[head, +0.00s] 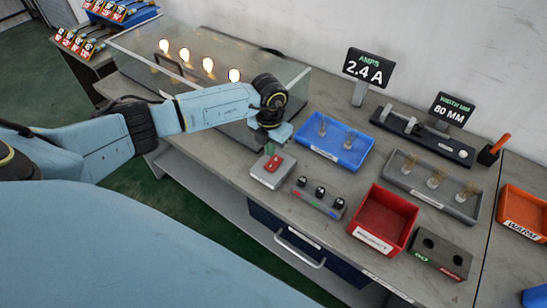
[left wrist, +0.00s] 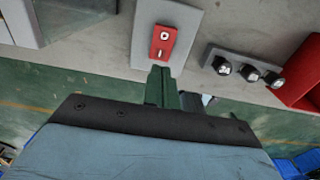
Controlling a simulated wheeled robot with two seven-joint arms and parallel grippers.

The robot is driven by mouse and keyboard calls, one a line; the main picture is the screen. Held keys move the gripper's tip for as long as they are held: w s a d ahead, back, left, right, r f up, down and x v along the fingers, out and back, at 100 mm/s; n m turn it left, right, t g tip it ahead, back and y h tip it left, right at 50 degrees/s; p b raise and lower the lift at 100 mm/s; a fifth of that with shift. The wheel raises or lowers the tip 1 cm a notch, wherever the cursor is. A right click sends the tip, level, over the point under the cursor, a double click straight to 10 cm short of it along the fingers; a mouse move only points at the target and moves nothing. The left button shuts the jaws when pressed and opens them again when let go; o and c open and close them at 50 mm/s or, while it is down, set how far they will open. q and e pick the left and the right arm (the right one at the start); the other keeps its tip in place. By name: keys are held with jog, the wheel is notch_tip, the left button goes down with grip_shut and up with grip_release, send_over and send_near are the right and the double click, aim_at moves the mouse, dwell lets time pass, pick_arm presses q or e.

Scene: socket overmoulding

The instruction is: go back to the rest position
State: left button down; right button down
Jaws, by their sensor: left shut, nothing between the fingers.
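My left arm reaches in from the left in the head view. My left gripper (head: 271,148) hangs just above the grey box with a red switch block (head: 273,165). In the left wrist view my left gripper's green fingers (left wrist: 161,86) are together with nothing between them. The red switch block (left wrist: 162,42) lies just past the fingertips there, with a white round mark and a small slot on it. I cannot tell whether the fingertips touch the box. My right gripper is in neither view.
A glass-walled case with lit bulbs (head: 290,70) stands behind my left arm. A blue tray (head: 353,162), a knob strip (head: 317,197), a red bin (head: 404,205), a grey tray (head: 455,211) and an "AMPS 2.4 A" display (head: 369,67) crowd the bench to the right.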

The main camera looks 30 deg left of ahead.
pick_arm(q)
jog(key=shift+r+p, duration=0.45)
jog(key=shift+r, duration=0.35)
